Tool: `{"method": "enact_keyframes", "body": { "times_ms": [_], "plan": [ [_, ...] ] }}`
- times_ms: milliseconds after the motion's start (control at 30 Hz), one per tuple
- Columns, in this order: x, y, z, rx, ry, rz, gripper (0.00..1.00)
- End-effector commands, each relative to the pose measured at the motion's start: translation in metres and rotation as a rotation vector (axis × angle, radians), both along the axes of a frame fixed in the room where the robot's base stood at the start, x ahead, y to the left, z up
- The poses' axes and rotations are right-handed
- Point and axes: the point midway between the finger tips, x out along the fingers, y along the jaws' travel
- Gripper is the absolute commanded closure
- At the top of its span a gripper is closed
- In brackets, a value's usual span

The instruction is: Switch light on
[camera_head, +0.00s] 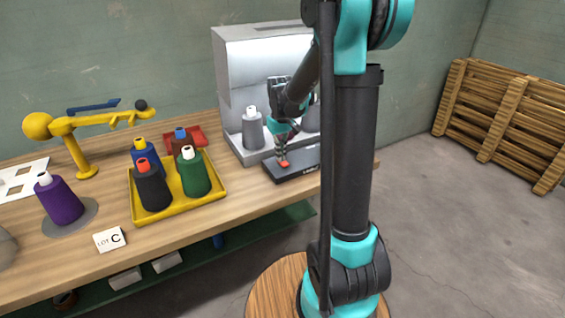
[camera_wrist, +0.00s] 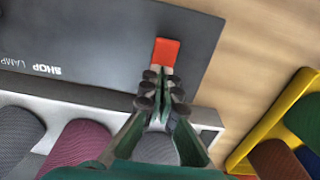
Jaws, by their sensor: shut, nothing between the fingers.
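A dark panel (camera_head: 304,167) lies on the workbench in front of the light grey booth. It carries a red switch (camera_head: 283,163). In the wrist view the panel (camera_wrist: 100,35) bears the words SHOP LAMP, and the red switch (camera_wrist: 165,52) sits near its edge. My gripper (camera_head: 283,154) points down at the switch. In the wrist view its closed fingertips (camera_wrist: 162,78) are right at the near edge of the switch; I cannot tell whether they touch it. The booth (camera_head: 228,75) has a pale inside, partly hidden by my arm; I cannot tell whether its lamp is lit.
A grey cone (camera_head: 253,130) stands in the booth. To its left, a yellow tray (camera_head: 163,214) holds several coloured cones, with a red tray (camera_head: 197,133) behind. A yellow stand (camera_head: 80,150), a purple cone (camera_head: 60,202) and a LOT C card (camera_head: 110,240) are further left. Pallets (camera_head: 500,115) lean at right.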

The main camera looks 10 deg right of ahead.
Motion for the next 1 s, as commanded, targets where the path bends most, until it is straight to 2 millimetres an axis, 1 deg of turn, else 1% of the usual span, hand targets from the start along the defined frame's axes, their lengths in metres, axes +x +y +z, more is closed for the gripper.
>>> {"method": "enact_keyframes", "body": {
  "times_ms": [167, 1000],
  "plan": [
    [0.000, 0.000, 0.006, 0.000, 0.000, 0.000, 1.00],
    [0.000, 0.000, 0.066, 0.000, 0.000, 0.000, 1.00]
  ]
}}
